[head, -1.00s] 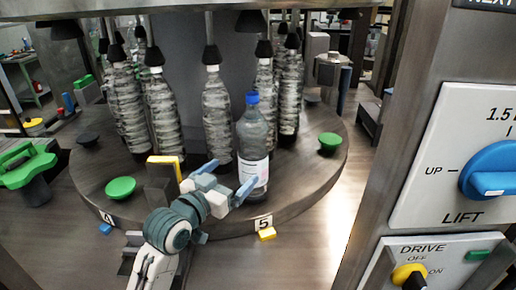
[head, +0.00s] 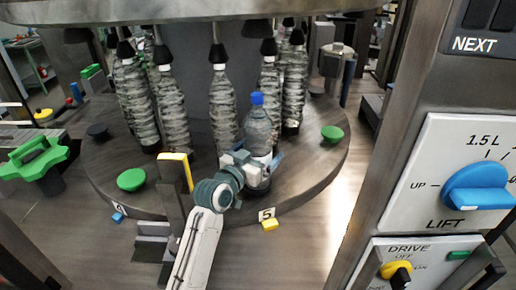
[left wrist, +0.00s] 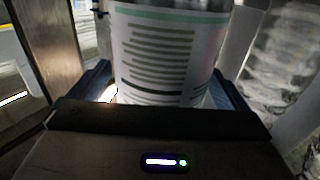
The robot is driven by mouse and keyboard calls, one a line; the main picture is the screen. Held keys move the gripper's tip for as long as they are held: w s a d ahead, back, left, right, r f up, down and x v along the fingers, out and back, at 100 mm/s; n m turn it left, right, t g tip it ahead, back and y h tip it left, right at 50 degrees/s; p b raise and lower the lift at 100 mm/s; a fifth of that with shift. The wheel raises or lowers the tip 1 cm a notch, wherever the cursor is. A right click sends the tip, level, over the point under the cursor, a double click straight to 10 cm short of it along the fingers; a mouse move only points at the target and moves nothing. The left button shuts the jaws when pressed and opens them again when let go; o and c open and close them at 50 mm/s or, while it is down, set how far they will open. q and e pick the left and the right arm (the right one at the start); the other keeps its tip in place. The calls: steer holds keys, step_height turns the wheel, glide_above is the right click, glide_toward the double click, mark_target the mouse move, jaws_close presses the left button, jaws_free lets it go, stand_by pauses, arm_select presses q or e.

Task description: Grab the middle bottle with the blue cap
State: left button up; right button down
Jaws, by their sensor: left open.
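The bottle with the blue cap (head: 257,122) stands upright near the front rim of the round turntable, close to the number 5 tag. Its white printed label fills the middle of the left wrist view (left wrist: 165,50). My left gripper (head: 258,158) is open at the label's height, with one finger on each side of the bottle. In the left wrist view its dark blue fingers (left wrist: 160,95) flank the label. I cannot tell whether the fingers touch the bottle. My right gripper is not in view.
Several capless bottles (head: 222,105) stand under dark nozzles behind the blue-capped one. Green knobs (head: 131,180) and a yellow-edged post (head: 175,172) stand near my arm. A panel with a blue LIFT knob (head: 478,188) is at the right.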

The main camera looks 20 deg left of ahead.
arm_select(q)
steer(key=shift+s+a, duration=0.1)
steer(key=c, duration=1.7)
steer(key=shift+r, duration=0.15)
steer(key=shift+c, duration=0.9)
steer(key=shift+r, duration=0.1)
